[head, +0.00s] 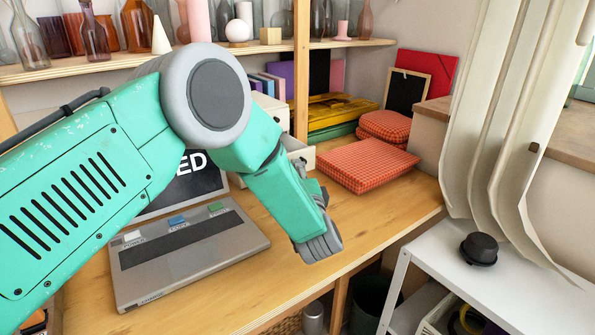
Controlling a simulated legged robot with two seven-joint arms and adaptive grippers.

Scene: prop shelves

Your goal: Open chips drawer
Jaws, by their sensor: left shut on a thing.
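A small pale drawer unit (270,109) stands on the wooden desk behind my left arm. One of its drawers (302,155) is out, with part of its rim and inside showing. No label or chips can be made out. My left gripper (320,245) points down in front of the unit, over the desk. Its fingers are closed, and what they hold is hidden by the gripper itself. My arm covers most of the unit's front, so I cannot tell whether the fingers touch it. My right gripper is not in view.
A grey laptop-like device (190,255) lies left of the gripper. Red checked cushions (366,165) lie to the right on the wooden desk (395,212). Shelves of vases stand behind. A white side table (480,285) with a black knob-like object (479,249) is at right.

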